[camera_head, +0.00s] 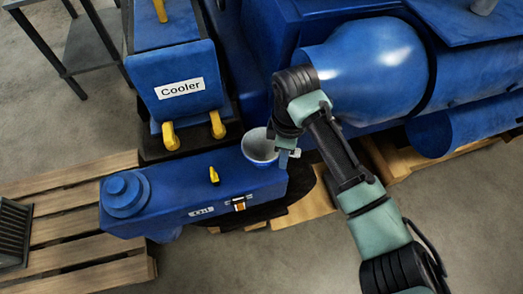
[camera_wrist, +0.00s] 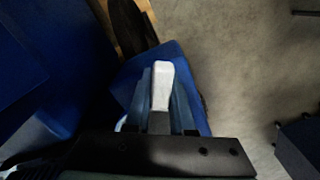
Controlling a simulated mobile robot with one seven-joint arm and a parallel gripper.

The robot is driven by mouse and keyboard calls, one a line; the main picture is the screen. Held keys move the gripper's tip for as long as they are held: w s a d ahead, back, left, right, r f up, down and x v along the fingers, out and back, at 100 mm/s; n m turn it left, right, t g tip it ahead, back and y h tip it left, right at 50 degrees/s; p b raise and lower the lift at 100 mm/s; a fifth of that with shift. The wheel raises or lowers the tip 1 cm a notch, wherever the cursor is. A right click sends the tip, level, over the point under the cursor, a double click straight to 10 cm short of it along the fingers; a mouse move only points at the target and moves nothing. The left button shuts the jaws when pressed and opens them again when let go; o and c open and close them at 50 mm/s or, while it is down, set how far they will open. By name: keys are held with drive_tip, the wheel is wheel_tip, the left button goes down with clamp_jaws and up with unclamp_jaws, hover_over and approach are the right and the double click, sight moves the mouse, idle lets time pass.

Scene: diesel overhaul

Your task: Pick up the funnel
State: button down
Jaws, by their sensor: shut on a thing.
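The funnel (camera_head: 260,148) is a pale grey-blue cone with a wide round mouth. In the head view it is upright at the right end of a blue tank (camera_head: 180,195). My gripper (camera_head: 287,154) is at the funnel's right edge, pointing down. In the wrist view a pale, narrow piece of the funnel (camera_wrist: 161,85), like a handle, lies between the fingers of my gripper (camera_wrist: 162,98), which are shut on it. The funnel's lower end is hidden, so I cannot tell whether it rests in the tank.
A blue block labelled Cooler (camera_head: 180,88) with yellow handles stands behind the tank. A large blue engine (camera_head: 365,65) is close behind my arm. A wooden pallet (camera_head: 60,235) lies at left. A small yellow lever (camera_head: 214,175) stands up from the tank top.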

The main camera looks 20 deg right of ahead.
idle(0.4)
wheel_tip(320, 180, up, 10)
drive_tip(key=shift+r, duration=0.1)
wheel_tip(320, 180, up, 3)
drive_tip(key=p, duration=0.3)
